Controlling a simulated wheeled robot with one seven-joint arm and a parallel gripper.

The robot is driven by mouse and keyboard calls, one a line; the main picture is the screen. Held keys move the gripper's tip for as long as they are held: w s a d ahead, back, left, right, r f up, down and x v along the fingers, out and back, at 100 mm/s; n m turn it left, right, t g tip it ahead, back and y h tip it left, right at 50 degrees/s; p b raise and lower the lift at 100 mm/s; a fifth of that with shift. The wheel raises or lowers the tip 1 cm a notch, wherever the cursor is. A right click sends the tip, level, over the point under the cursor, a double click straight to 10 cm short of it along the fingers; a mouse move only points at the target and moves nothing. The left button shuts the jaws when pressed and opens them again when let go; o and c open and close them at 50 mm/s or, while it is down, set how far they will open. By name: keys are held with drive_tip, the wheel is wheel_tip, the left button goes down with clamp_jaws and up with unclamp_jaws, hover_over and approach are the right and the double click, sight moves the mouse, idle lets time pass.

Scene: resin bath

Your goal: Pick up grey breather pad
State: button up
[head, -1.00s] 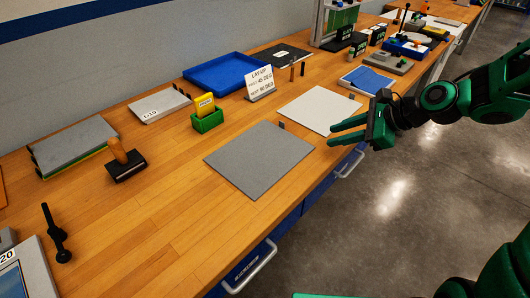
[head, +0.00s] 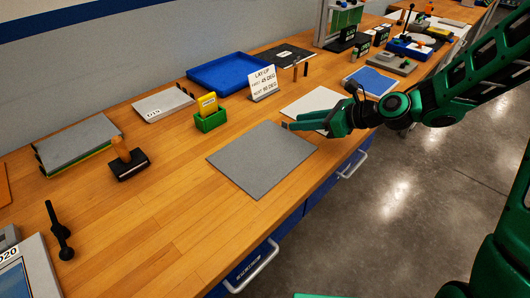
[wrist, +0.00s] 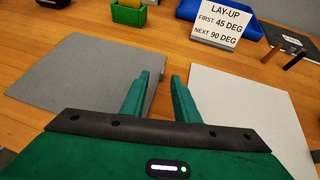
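A flat grey square pad (head: 260,162) lies on the wooden bench in the middle of the head view. It also shows at the left of the wrist view (wrist: 75,72). Another grey slab (head: 78,143) lies on a stack at the left. I cannot tell for certain which is the breather pad. My gripper (head: 290,122) is open and empty, its fingertips near the square pad's back right corner. The gripper partly hides both.
The white sheet (head: 305,101) lies just right of the grey pad. Behind stand a green box with a yellow block (head: 210,121), a lay-up sign (head: 264,83) and a blue tray (head: 232,72). A wooden-handled tool (head: 128,160) stands left. The bench front is clear.

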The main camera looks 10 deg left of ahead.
drive_tip(key=x, duration=0.4)
drive_tip(key=shift+w+f, duration=0.15)
drive_tip(key=shift+w, duration=0.1)
clamp_jaws()
drive_tip(key=shift+r, duration=0.5)
drive_tip(key=r, duration=0.2)
drive_tip(key=a+r, duration=0.1)
drive_tip(key=r, duration=0.1)
drive_tip(key=shift+s, duration=0.15)
drive_tip(key=s+a+r, duration=0.2)
drive_tip(key=a+r, duration=0.4)
drive_tip(key=a, duration=0.4)
drive_tip(key=shift+s, duration=0.35)
drive_tip(key=shift+a, duration=0.1)
